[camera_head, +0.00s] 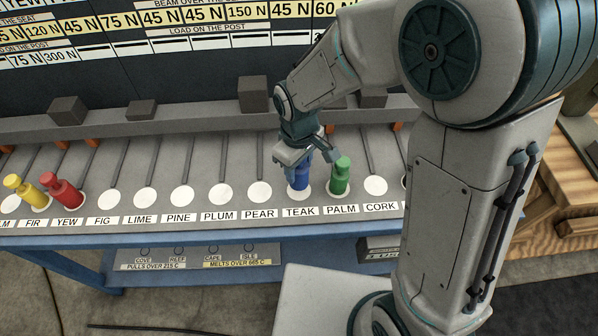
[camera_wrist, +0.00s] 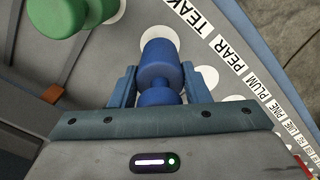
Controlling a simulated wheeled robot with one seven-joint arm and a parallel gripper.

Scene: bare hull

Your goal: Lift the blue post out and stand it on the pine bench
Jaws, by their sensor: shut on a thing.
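The blue post (camera_head: 300,180) stands upright at the white spot labelled TEAK on the grey rack (camera_head: 230,210). My gripper (camera_head: 301,155) reaches down over it from above and is shut on it. In the wrist view, the two fingers of my gripper (camera_wrist: 157,84) lie on either side of the narrow part of the blue post (camera_wrist: 160,60). The post's end sits over a white disc there. A wooden structure (camera_head: 565,235), which looks like the pine bench, shows only partly at the right edge, behind my arm.
A green post (camera_head: 340,178) stands close on the right at PALM; it also shows in the wrist view (camera_wrist: 70,15). Red (camera_head: 62,192) and yellow (camera_head: 27,190) posts stand at the left. Dark blocks (camera_head: 252,95) sit along the rack's back. Several white spots between are empty.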

